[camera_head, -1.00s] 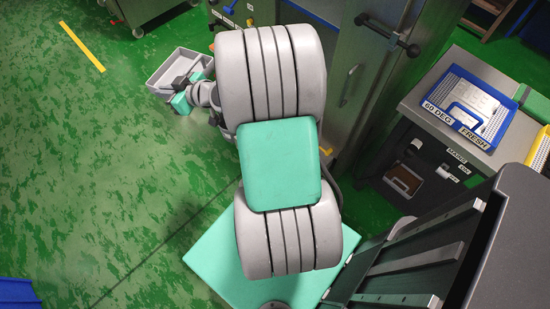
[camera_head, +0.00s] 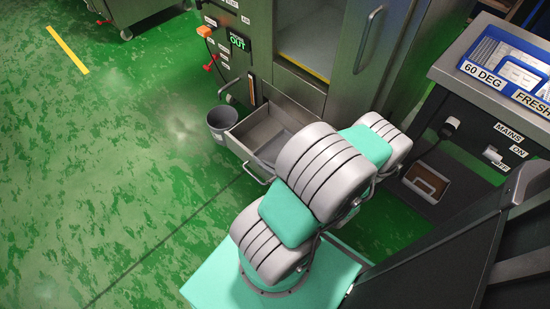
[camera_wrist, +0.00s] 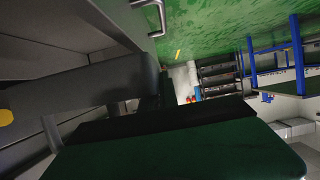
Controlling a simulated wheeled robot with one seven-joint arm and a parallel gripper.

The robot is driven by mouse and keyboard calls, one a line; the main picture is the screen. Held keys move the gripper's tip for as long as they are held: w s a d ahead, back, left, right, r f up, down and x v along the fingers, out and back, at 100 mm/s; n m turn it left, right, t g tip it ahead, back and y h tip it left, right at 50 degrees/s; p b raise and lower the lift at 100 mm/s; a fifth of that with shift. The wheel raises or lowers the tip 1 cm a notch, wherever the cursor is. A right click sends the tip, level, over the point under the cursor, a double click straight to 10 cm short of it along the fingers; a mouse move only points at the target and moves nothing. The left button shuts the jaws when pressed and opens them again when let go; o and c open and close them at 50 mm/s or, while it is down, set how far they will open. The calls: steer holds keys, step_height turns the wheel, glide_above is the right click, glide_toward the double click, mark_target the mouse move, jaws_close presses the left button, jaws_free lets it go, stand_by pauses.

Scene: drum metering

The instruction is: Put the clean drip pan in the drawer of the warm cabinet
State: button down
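The warm cabinet (camera_head: 260,62) stands at top centre in the head view, with its upper door (camera_head: 372,45) swung open. Its lower drawer (camera_head: 240,151) is pulled out. Grey metal shows inside the drawer, but I cannot tell whether a pan lies there. The drip pan cannot be made out for certain in the head view. My arm covers the right side of the drawer and hides my gripper. The wrist view shows my dark green gripper body (camera_wrist: 180,150) close up, beside grey metal surfaces and a bar handle (camera_wrist: 152,18). Its grip is unclear.
A grey bucket (camera_head: 221,123) stands on the floor left of the drawer. A bench with a blue tray (camera_head: 505,78) stands at the right. A blue frame (camera_wrist: 272,65) shows in the wrist view.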

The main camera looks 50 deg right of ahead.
steer(key=w+d+b, duration=0.4)
steer(key=w+d, duration=0.7)
steer(key=w, duration=0.2)
step_height(320, 180, down, 6)
steer(key=b, duration=0.4)
steer(key=shift+s+f, duration=0.1)
steer(key=shift+f, duration=0.1)
step_height(320, 180, down, 6)
steer(key=b, duration=0.4)
steer(key=shift+r, duration=0.4)
steer(key=c, duration=1.6)
jaws_free()
steer(key=shift+a, duration=0.1)
steer(key=shift+c, duration=0.2)
